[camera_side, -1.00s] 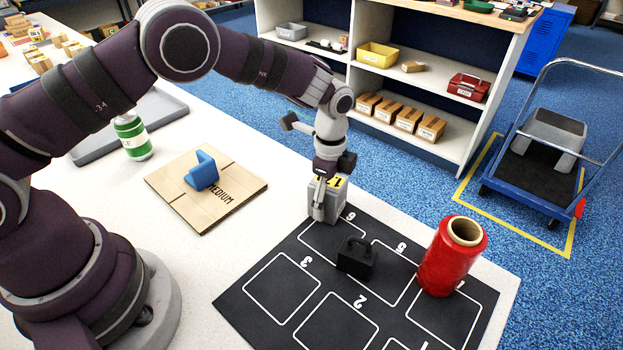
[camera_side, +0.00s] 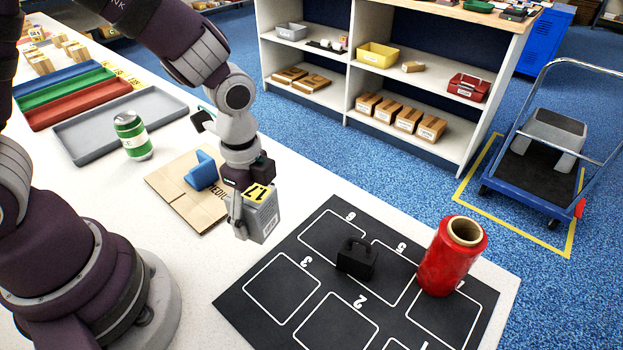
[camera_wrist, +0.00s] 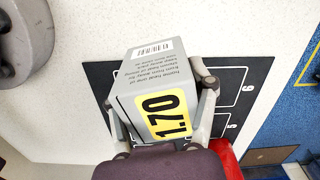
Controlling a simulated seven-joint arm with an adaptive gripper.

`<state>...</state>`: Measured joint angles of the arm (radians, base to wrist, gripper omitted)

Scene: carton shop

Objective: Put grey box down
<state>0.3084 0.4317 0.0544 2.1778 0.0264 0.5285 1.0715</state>
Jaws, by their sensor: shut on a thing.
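The grey box (camera_side: 262,217) carries a yellow label and small print. My gripper (camera_side: 243,208) is shut on it and holds it over the white table, beside the left edge of the black numbered mat (camera_side: 263,330). It looks raised above the table, but the exact gap is hard to tell. In the wrist view the grey box (camera_wrist: 150,62) sits between the two fingers (camera_wrist: 160,100), with its yellow "1.70" label and a barcode showing. The mat (camera_wrist: 100,72) lies behind it there, and the box hides part of it.
A black handled block (camera_side: 356,261) and a red roll (camera_side: 452,258) stand on the mat. Cardboard with a blue bracket (camera_side: 201,172), a green-and-white can (camera_side: 132,136) and a grey tray (camera_side: 100,135) lie left. Bare table (camera_side: 205,275) shows left of the mat.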

